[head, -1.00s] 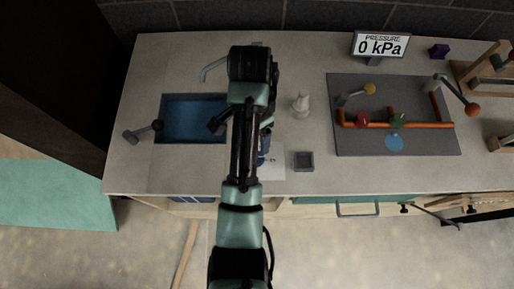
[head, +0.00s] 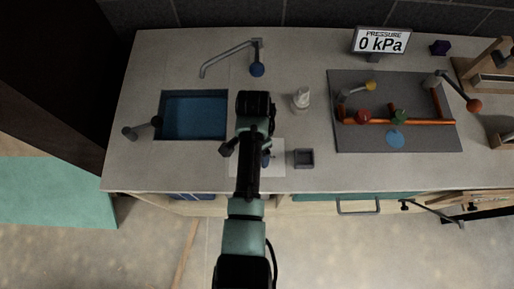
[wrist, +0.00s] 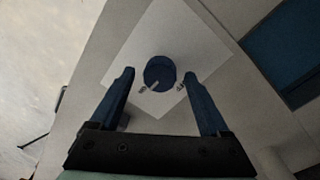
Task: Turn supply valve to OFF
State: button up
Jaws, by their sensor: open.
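A round blue knob (wrist: 160,70) sits on a white square plate (wrist: 178,38) in the wrist view. It has a pale pointer line at its lower left, toward the left of two small labels that are too blurred to read surely. My gripper (wrist: 159,75) is open and empty, with one blue finger on each side of the knob in the picture. I see no contact, and the height gap cannot be judged. In the head view the white plate (head: 238,163) lies on the counter under my arm, which hides much of it.
A blue sink (head: 190,117) with a tap (head: 228,56) is to the left. A white bottle-like object (head: 301,98) and a small grey box (head: 303,158) stand right of my arm. Farther right is a grey panel (head: 348,146) with orange pipes and coloured handles. A display (head: 382,41) reads 0 kPa.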

grip_shut()
jog(key=shift+r+n, duration=0.1)
jog(key=shift+n, duration=0.2)
jog(key=n+p, duration=0.1)
jog(key=n, duration=0.1)
jog(key=shift+n+p, duration=0.4)
jog(key=n+p, duration=0.2)
jog(key=n, duration=0.3)
jog(key=shift+n, duration=0.3)
jog(key=n+p, duration=0.1)
jog(key=n, duration=0.3)
jog(key=shift+t, duration=0.4)
jog(key=shift+n+p, duration=0.5)
jog(key=shift+n, duration=1.9)
